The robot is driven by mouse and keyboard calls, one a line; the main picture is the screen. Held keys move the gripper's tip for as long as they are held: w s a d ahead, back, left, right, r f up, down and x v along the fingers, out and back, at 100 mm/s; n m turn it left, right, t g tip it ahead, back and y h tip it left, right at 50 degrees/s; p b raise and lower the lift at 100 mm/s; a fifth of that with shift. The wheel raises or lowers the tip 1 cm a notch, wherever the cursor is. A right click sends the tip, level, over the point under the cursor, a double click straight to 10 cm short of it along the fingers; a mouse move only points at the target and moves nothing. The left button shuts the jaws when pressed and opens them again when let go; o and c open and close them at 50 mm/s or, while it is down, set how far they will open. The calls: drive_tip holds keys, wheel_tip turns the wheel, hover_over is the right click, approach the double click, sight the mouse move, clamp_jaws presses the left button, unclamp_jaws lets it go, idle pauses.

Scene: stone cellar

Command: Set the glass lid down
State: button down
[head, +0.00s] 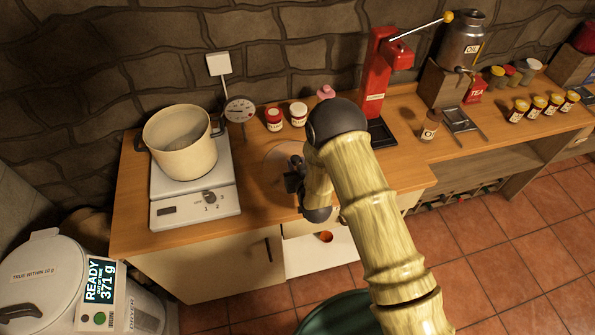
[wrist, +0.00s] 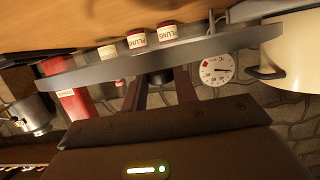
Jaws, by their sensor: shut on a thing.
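The glass lid (head: 277,160) is a clear round disc over the worktop, right of the pot. In the wrist view its grey rim (wrist: 95,72) crosses the picture as a long band. My gripper (head: 295,184) is shut on the lid; its dark fingers (wrist: 160,88) reach to it in the wrist view. My arm hides part of the lid in the head view. I cannot tell whether the lid touches the wood. The cream pot (head: 180,143) stands uncovered on the white hotplate (head: 195,207); it also shows in the wrist view (wrist: 290,50).
The wooden worktop (head: 250,225) has bare room around the lid. A red press (head: 377,75) stands to the right. An open drawer (head: 320,252) juts out below.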

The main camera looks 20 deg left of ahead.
drive_tip(key=shift+f+p, duration=0.65)
drive_tip(key=shift+f, duration=1.35)
drive_tip(key=shift+f+b, duration=0.25)
drive_tip(key=shift+b, duration=0.05)
drive_tip(key=shift+s+d+f+b, duration=0.1)
drive_tip(key=shift+f+b, duration=0.15)
drive_tip(key=shift+b, duration=0.05)
